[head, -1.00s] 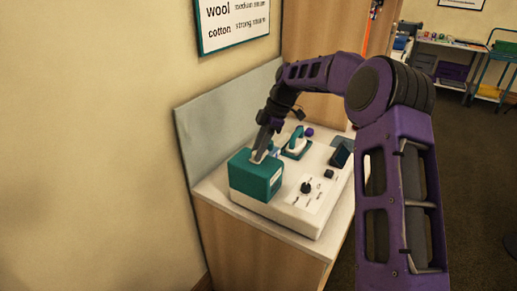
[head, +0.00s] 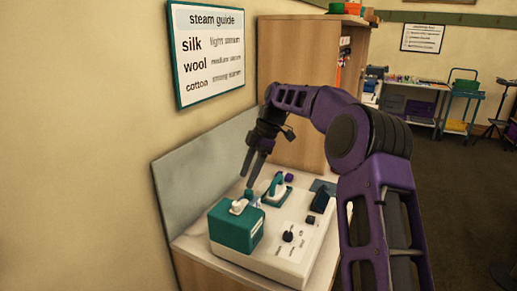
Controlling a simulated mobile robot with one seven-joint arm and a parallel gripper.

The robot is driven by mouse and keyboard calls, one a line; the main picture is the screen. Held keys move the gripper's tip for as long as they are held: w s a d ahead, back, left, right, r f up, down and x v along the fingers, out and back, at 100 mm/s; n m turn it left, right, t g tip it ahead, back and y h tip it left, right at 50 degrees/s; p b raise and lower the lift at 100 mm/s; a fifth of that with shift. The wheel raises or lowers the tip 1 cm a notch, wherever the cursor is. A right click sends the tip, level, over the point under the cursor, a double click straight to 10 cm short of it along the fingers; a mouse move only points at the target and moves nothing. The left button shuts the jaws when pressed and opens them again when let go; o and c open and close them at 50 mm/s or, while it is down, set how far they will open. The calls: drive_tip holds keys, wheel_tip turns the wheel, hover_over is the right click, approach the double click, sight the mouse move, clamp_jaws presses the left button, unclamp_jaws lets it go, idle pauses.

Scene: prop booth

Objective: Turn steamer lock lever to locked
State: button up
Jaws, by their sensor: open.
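The steamer has a white base (head: 270,262) with a teal tank (head: 232,232) at its front left corner. A white lever-like part (head: 240,204) sits on top of the tank; which way it is set is too small to tell. My gripper (head: 251,178) points down above and just behind this part. Its two dark fingers are apart and empty, clear of the tank top.
A teal and white handled piece (head: 274,187) stands behind the tank. A black knob (head: 288,236) is on the base's panel. A grey backboard (head: 195,185) and a wooden cabinet (head: 295,70) stand behind. A steam guide (head: 208,50) hangs on the wall.

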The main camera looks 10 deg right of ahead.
drive_tip(key=v, duration=0.8)
drive_tip(key=shift+r, duration=0.1)
